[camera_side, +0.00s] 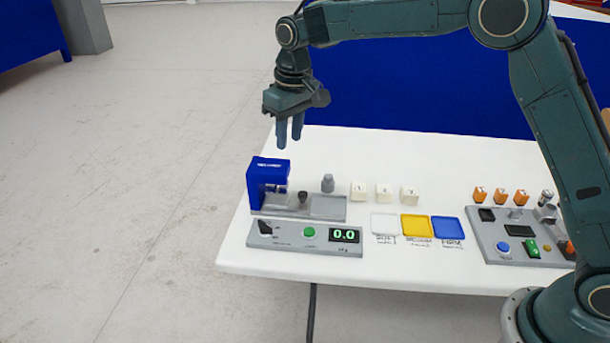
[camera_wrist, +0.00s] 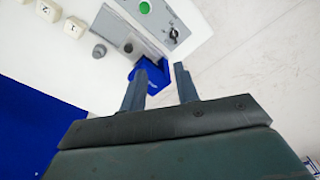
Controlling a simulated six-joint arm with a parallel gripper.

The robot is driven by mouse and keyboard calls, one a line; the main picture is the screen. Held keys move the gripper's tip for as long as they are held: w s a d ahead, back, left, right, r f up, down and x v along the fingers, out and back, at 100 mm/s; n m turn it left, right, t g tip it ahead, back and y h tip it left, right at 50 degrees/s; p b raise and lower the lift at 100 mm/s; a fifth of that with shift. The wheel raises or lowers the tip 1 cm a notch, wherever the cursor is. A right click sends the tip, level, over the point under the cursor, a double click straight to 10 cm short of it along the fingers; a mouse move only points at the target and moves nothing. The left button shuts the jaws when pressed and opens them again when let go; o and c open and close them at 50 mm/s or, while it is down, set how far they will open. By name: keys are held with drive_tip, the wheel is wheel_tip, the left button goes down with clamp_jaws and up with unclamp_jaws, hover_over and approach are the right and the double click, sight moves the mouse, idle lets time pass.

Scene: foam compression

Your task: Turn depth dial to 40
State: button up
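The blue press (camera_side: 264,180) stands on a grey base (camera_side: 328,207) at the table's left end. A small dark knob (camera_side: 303,197) is on that base. In front lies a grey control panel (camera_side: 285,240) with a black control (camera_side: 265,228), a green button (camera_side: 309,232) and a display reading 0.0 (camera_side: 344,235). In the wrist view the panel's black control looks like a round dial (camera_wrist: 174,33) with markings around it; its setting is too small to read. I cannot tell which control is the depth dial. My gripper (camera_side: 289,144) is open and empty above the press, fingers downward.
A grey cylinder (camera_side: 327,183) and several white cubes (camera_side: 384,191) stand right of the press. White (camera_side: 384,223), yellow (camera_side: 416,226) and blue (camera_side: 448,228) trays lie before them. Another panel (camera_side: 500,245) with orange blocks behind is at right. The table's left edge is close to the press.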

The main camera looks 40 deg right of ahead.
drive_tip(key=g, duration=0.1)
hover_over(265, 224)
wheel_tip(265, 224, down, 12)
drive_tip(key=shift+w+n, duration=0.1)
drive_tip(key=shift+n, duration=0.2)
wheel_tip(265, 224, down, 14)
drive_tip(key=shift+r, duration=0.15)
idle(0.3)
drive_tip(key=shift+c, duration=0.4)
clamp_jaws()
